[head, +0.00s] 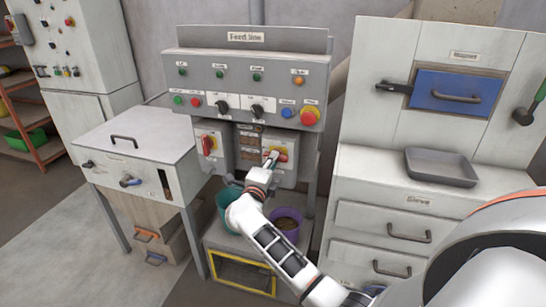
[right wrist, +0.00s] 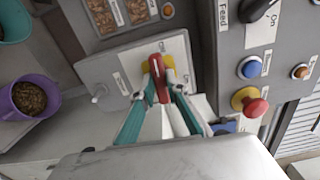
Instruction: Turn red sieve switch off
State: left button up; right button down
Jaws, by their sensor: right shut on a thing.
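Two white switch boxes with red handles are on the front of the feed line panel. The right box's red switch handle on a yellow plate shows in the head view (head: 282,156) and the right wrist view (right wrist: 157,86). My right gripper (head: 270,161) is at this handle, its two teal-backed fingers (right wrist: 157,92) closed on either side of it. The fingers partly hide the handle in the head view. The left box's red switch (head: 208,143) stands free. My left gripper is not in view.
Above are the panel's knobs and buttons, including a red mushroom button on yellow (head: 309,114). A purple bucket of pellets (head: 287,226) and a teal bucket (head: 226,200) stand below. The white sieve cabinet (head: 385,190) with a grey tray (head: 440,166) is at right.

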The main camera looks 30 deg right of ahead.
jog(key=shift+f+n, duration=0.15)
jog(key=shift+n, duration=0.35)
jog(key=c, duration=2)
grip_release()
jog(key=shift+a, duration=0.15)
jog(key=v, duration=1.2)
jog(key=shift+s, duration=0.1)
